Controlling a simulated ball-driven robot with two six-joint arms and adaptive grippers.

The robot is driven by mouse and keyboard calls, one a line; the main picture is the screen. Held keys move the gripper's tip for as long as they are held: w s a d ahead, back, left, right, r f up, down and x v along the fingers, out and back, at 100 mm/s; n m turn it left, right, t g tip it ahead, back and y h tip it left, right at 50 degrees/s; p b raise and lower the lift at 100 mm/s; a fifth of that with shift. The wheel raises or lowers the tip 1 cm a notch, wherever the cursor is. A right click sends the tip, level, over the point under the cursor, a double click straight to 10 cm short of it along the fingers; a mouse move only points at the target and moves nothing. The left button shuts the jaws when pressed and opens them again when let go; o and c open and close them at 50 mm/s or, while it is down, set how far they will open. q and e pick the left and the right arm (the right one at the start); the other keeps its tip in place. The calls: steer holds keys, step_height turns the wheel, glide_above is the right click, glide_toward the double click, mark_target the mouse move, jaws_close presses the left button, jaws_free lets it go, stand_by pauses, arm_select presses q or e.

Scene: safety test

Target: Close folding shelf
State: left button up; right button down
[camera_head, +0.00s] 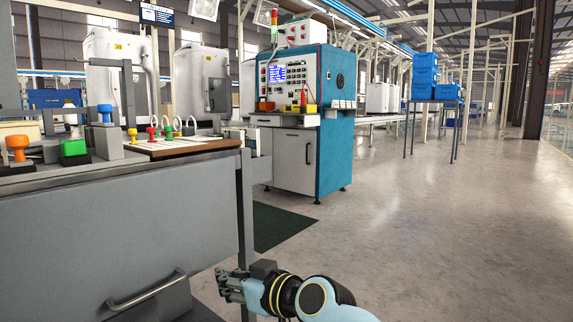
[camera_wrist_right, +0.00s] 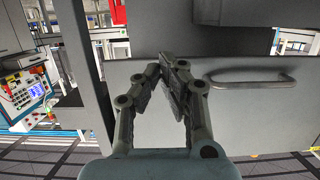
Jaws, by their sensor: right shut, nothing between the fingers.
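My right gripper (camera_head: 222,285) is low in front of the grey bench, near its right end, in the head view. In the right wrist view its fingertips (camera_wrist_right: 173,62) meet with nothing between them. A grey front panel with a curved metal handle (camera_head: 147,291) faces me; the handle (camera_wrist_right: 238,75) also shows in the wrist view, to the right of the fingers and apart from them. A brown-edged board (camera_head: 185,147) with coloured knobs projects at the bench top's right end. I cannot tell which part is the folding shelf. My left gripper is out of view.
A teal test cabinet (camera_head: 336,120) with a screen and grey doors stands behind the bench. A dark green mat (camera_head: 280,227) lies on the floor. Blue crates (camera_head: 424,78) stand on a stand farther back. The floor at right is clear.

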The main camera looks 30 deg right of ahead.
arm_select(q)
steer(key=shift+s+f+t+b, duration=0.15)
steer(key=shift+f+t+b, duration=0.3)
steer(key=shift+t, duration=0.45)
arm_select(e)
steer(key=shift+x, duration=1.9)
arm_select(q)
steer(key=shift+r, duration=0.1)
